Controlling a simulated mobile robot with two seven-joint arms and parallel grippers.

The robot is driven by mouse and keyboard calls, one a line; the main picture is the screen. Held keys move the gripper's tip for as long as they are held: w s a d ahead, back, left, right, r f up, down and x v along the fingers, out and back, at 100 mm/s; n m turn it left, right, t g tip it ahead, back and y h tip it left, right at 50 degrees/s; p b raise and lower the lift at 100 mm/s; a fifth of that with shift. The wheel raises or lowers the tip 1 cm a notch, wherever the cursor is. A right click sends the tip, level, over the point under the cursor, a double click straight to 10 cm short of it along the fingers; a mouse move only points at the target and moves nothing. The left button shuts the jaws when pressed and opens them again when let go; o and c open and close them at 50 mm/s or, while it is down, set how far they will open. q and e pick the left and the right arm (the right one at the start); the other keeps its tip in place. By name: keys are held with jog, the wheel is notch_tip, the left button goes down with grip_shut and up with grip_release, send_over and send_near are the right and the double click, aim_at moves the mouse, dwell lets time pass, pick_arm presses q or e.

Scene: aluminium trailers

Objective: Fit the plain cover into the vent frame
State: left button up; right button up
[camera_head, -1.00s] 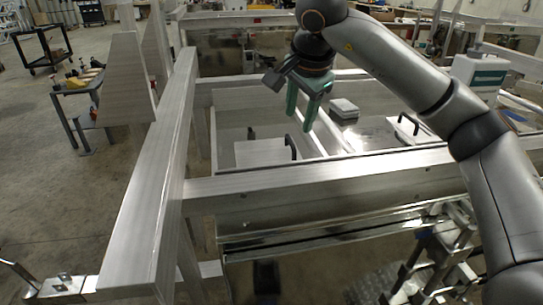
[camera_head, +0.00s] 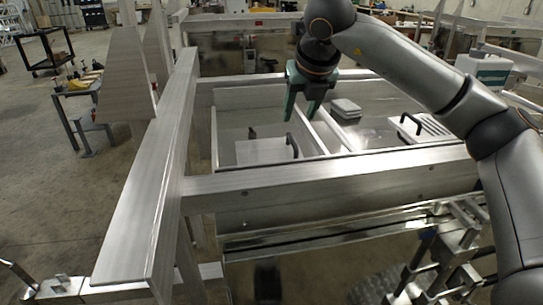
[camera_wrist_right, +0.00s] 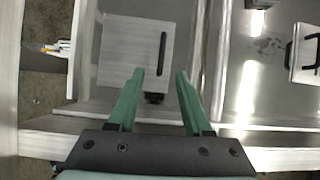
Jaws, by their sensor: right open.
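A plain flat light-grey cover (camera_head: 262,151) with a black bar handle lies in the left compartment of the aluminium trailer frame. It also shows in the right wrist view (camera_wrist_right: 130,55), its handle near its right edge. My right gripper (camera_head: 301,114) has green fingers, is open and empty, and hangs above that compartment near the divider. In the wrist view its fingertips (camera_wrist_right: 160,73) point toward the cover's lower right corner, with nothing between them. A slotted cover (camera_head: 433,124) with a black handle lies in the right compartment. I cannot pick out the vent frame for certain. My left gripper is not in view.
A long beam (camera_head: 330,174) runs across the front of the compartments, and a raised beam (camera_head: 160,180) runs along the left. A divider (camera_head: 311,132) separates the compartments. A small grey stack (camera_head: 345,108) sits right of it. A small dark object (camera_wrist_right: 154,98) stands by the cover.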

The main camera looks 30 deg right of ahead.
aim_at(292, 139)
jog(key=p+x, duration=0.1)
jog(key=x, duration=0.6)
jog(key=p+x, duration=0.1)
jog(key=x, duration=0.3)
jog(key=shift+w+d+f+p, duration=0.2)
jog(key=shift+f+p, duration=0.1)
jog(key=shift+p, duration=0.05)
jog(key=shift+w+f, duration=0.15)
jog(key=shift+f, duration=0.2)
jog(key=shift+c, duration=0.2)
grip_shut()
jog(key=shift+r, duration=0.1)
dwell(0.4)
